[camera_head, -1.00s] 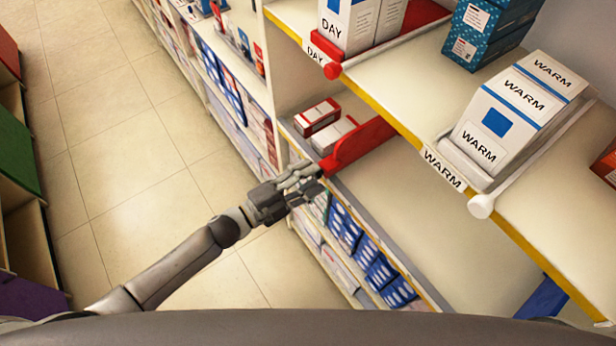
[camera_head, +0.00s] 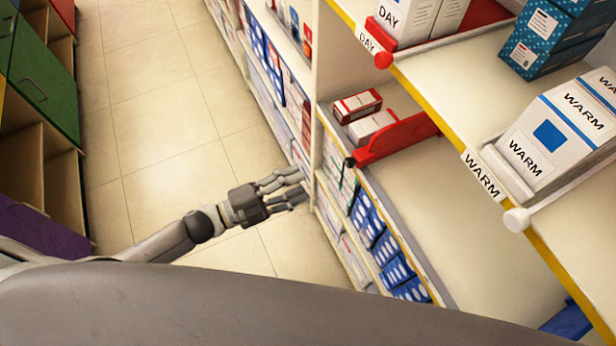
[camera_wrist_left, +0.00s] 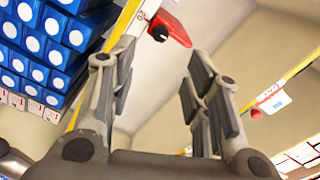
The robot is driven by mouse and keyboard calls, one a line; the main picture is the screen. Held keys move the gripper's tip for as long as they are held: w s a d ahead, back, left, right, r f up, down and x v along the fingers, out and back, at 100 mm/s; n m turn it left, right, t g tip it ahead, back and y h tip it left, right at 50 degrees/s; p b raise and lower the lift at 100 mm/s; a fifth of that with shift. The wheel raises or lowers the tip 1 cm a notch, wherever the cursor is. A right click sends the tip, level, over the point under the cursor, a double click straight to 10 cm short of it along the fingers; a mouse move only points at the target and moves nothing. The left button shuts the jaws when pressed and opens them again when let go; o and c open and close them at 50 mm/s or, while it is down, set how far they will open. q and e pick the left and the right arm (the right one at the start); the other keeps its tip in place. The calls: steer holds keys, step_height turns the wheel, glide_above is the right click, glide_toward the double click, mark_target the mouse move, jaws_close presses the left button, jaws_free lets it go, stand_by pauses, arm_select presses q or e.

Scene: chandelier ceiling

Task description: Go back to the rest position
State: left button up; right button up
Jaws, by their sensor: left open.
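My left gripper (camera_head: 294,188) is open and empty in the head view. It hangs over the floor, apart from the shelf, just left of the lower shelf's edge. In the left wrist view its two fingers (camera_wrist_left: 160,95) stand wide apart with nothing between them. The red divider (camera_head: 398,139) on the lower shelf is right of and beyond the gripper; its red end also shows in the left wrist view (camera_wrist_left: 170,28). My right gripper is not in view.
The shelf unit fills the right side, with white WARM boxes (camera_head: 565,125), DAY boxes (camera_head: 408,20) and teal boxes (camera_head: 545,40). Blue boxes (camera_head: 372,222) sit below. A green and purple cabinet (camera_head: 45,85) stands left. The tiled floor (camera_head: 165,110) between is clear.

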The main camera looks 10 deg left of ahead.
arm_select(q)
steer(key=shift+s+a, duration=0.1)
steer(key=shift+a, duration=0.05)
stand_by(0.4)
steer(key=s+a+f+n+y, duration=0.1)
steer(key=a+f+n+y, duration=0.55)
steer(key=f, duration=0.65)
steer(key=s+a+f+n+y, duration=0.1)
steer(key=a+f+n+y, duration=0.5)
steer(key=f, duration=0.7)
steer(key=s+a+f+n+g+y, duration=0.25)
steer(key=s+f+n+g, duration=0.3)
steer(key=s+f, duration=0.8)
steer(key=s+d+f+n+g, duration=0.1)
steer(key=s+f+n+g, duration=0.1)
steer(key=s, duration=0.6)
steer(key=s+f+n+g, duration=0.1)
steer(key=s+g, duration=0.1)
steer(key=s, duration=0.6)
steer(key=shift+s+d+f+n, duration=0.25)
steer(key=shift+d+f+n, duration=0.1)
steer(key=shift+f+n, duration=0.05)
